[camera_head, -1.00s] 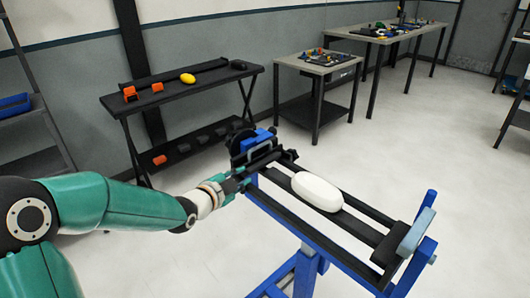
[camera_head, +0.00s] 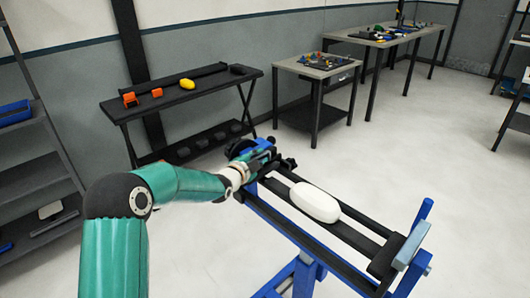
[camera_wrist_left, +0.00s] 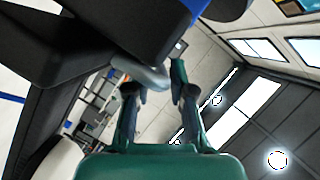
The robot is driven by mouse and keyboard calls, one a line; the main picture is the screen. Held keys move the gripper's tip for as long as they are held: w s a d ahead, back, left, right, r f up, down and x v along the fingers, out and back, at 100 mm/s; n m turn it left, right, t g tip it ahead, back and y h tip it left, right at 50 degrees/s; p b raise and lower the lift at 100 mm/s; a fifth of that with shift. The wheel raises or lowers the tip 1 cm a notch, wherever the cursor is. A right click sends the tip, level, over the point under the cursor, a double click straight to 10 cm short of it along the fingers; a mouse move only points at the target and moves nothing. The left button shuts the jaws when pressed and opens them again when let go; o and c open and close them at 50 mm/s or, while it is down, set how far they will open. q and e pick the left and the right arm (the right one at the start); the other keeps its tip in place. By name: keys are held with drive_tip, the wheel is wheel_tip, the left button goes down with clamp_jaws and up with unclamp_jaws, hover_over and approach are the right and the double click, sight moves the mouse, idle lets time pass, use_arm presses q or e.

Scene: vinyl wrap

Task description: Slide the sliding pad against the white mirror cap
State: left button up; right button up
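The white mirror cap (camera_head: 316,202), a smooth oval shell, lies on the dark rails (camera_head: 352,236) of a blue stand. A light blue-grey pad (camera_head: 412,245) stands at the rails' near right end. A dark carriage (camera_head: 240,148) sits at the far left end, partly hidden by my arm; I cannot tell which is the sliding pad. My left gripper (camera_head: 255,165) is beside that carriage, left of the cap. In the left wrist view its fingers (camera_wrist_left: 155,84) stand apart, with a grey rounded part (camera_wrist_left: 150,74) near the tips. My right gripper is not in view.
A black folding table (camera_head: 185,95) with orange and yellow items stands behind the stand. Another small table (camera_head: 315,68) and a long one stand farther back. A grey shelf (camera_head: 30,175) is at the left. The floor right of the stand is clear.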

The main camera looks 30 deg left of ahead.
use_arm(q)
drive_tip(key=shift+x, duration=0.85)
clamp_jaws()
